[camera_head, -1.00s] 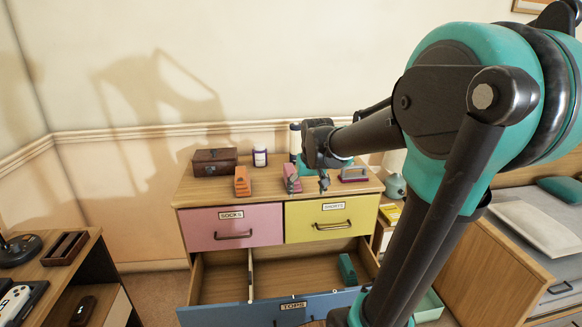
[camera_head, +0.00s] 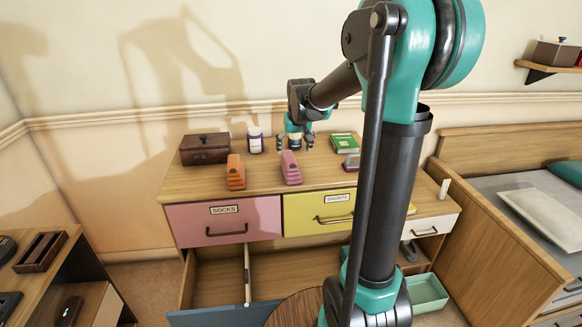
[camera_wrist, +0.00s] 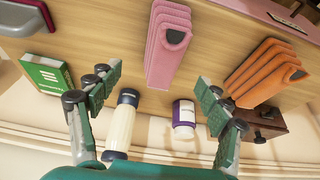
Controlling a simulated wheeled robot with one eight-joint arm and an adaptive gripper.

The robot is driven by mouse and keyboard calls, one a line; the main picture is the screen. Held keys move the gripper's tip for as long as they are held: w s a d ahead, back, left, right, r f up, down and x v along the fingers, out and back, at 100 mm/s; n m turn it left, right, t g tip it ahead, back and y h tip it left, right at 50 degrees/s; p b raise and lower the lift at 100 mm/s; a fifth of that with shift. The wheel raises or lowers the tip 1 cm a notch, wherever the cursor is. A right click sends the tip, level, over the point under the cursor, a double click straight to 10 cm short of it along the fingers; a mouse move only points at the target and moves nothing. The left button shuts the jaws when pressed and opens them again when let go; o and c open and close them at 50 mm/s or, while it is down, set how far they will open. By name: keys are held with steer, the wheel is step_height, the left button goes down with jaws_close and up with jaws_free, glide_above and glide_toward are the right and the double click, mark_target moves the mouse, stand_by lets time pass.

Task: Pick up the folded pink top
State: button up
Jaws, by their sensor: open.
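The folded pink top (camera_head: 290,168) stands on the dresser top, near its front edge, just right of a folded orange garment. In the wrist view the pink top (camera_wrist: 168,45) is at the upper middle, with several stacked folds. My gripper (camera_head: 294,146) is above the dresser, behind the pink top in the head view. In the wrist view its two fingers (camera_wrist: 158,98) are spread wide apart with nothing held. The pink top lies beyond the fingertips, apart from them.
The orange folded garment (camera_head: 235,172) is close beside the pink top. A brown box (camera_head: 205,148), a purple-labelled bottle (camera_head: 255,142), a pale dark-capped bottle (camera_wrist: 120,125) and a green book (camera_head: 344,143) are on the dresser top (camera_head: 260,187). The drawer labelled TOPS stands open below.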

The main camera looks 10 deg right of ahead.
mark_target(293, 160)
steer(key=x, duration=0.5)
steer(key=shift+f, duration=0.25)
steer(key=shift+x, duration=2.65)
steer(key=shift+w+a, duration=0.15)
steer(key=shift+c, duration=0.5)
steer(key=shift+r, duration=0.1)
steer(key=c, duration=1.2)
steer(key=shift+c, duration=0.2)
steer(key=shift+r, duration=0.1)
